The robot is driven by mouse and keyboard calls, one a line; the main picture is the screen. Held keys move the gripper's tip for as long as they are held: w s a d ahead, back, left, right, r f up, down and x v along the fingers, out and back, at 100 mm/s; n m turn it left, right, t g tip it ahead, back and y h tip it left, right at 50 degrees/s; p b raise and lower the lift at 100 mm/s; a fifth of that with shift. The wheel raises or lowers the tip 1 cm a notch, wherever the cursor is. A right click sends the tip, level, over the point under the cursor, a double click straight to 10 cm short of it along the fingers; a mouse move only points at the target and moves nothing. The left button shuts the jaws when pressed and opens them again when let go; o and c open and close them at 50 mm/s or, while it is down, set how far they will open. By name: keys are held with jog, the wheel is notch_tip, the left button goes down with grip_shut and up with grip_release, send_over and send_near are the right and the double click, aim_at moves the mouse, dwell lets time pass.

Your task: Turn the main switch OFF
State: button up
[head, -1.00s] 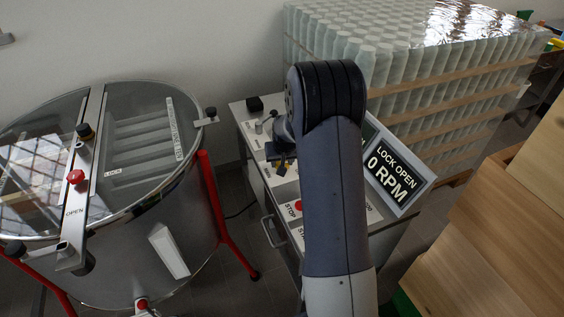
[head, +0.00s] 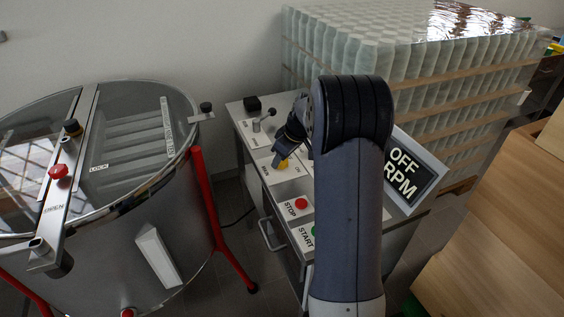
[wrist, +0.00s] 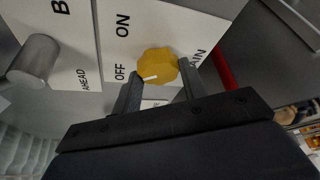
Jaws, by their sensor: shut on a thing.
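The main switch is a yellow lobed knob (wrist: 157,67) on a white plate (wrist: 122,48) marked ON and OFF. Its white pointer mark faces the OFF label in the wrist view. In the head view the knob (head: 283,164) shows just under my gripper (head: 281,158), on top of the control cabinet. In the wrist view my gripper (wrist: 160,80) has one finger on each side of the knob and is shut on it. The display (head: 409,172) reads OFF above RPM; my arm hides its left part.
A lever (head: 264,120) stands behind the knob, and the red STOP button (head: 302,204) and green START button (head: 315,230) lie in front. The round steel tank (head: 145,225) is at left. Wrapped jars (head: 440,85) stand behind, wooden boxes (head: 500,240) at right.

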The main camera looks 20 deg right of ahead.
jog(key=shift+n, duration=0.4)
jog(key=o, duration=1)
jog(key=v, duration=1)
jog(key=shift+d+r+b, duration=0.25)
jog(key=shift+r+b, duration=0.05)
jog(key=shift+r, duration=0.1)
jog(key=x, duration=1.1)
jog(key=shift+s+a, duration=0.15)
jog(key=shift+r+p, duration=0.1)
jog(key=shift+p, duration=0.25)
